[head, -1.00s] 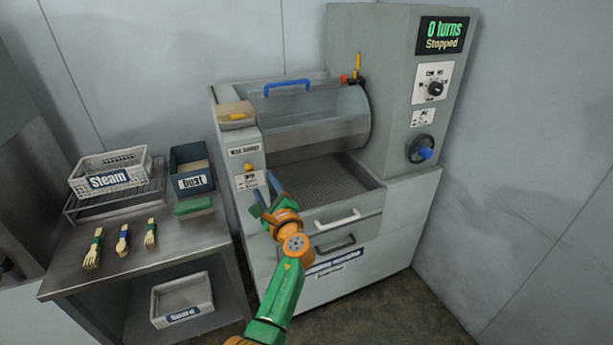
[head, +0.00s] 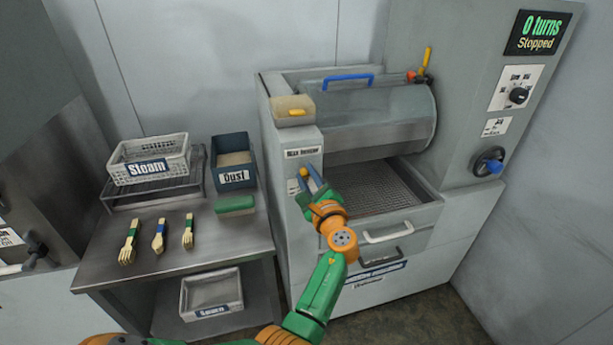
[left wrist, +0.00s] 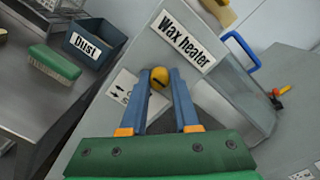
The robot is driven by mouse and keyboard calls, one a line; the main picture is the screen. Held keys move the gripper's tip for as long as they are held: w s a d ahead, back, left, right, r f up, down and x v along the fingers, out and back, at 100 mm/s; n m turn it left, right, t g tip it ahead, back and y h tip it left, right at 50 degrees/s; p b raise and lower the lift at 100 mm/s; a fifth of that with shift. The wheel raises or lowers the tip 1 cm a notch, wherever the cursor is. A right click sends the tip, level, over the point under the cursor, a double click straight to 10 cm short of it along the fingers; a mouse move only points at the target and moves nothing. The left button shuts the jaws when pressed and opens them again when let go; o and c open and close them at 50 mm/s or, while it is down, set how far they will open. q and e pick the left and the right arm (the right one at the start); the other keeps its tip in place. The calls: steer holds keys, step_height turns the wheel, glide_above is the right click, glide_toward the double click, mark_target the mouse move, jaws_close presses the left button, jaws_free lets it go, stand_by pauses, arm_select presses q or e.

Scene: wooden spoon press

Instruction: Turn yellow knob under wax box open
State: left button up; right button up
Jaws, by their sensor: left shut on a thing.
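The yellow knob (left wrist: 159,77) sits on the grey front panel below the "Wax heater" label (left wrist: 183,40). It also shows in the head view (head: 304,172), partly covered by the fingers. My left gripper (head: 310,180) reaches the panel from the front. In the left wrist view its blue fingers (left wrist: 163,85) are shut on the knob, one on each side. The wax box (head: 292,110) stands on top of the panel, above the label and knob. A small arrow label (left wrist: 128,100) lies beside the knob, partly covered by a finger. My right gripper is not in view.
The clear drum cover (head: 375,115) with a blue handle is right of the panel, above a mesh tray (head: 385,185). A side table (head: 180,270) at left holds a Steam basket (head: 150,165), Dust bin (head: 235,175), green brush (head: 235,204) and wooden utensils. The display reads "0 turns Stopped".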

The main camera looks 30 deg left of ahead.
arm_select(q)
jaws_close()
steer(key=shift+f, duration=0.1)
steer(key=shift+f+n+b, duration=0.15)
steer(key=shift+n+b, duration=0.8)
steer(key=shift+n, duration=0.15)
steer(key=n+b, duration=0.4)
steer(key=n, duration=0.2)
steer(key=shift+f+h+b, duration=0.1)
steer(key=shift+h+b, duration=0.2)
steer(key=shift+b, duration=0.05)
steer(key=shift+n+b, duration=3.2)
steer(key=shift+n, duration=1.4)
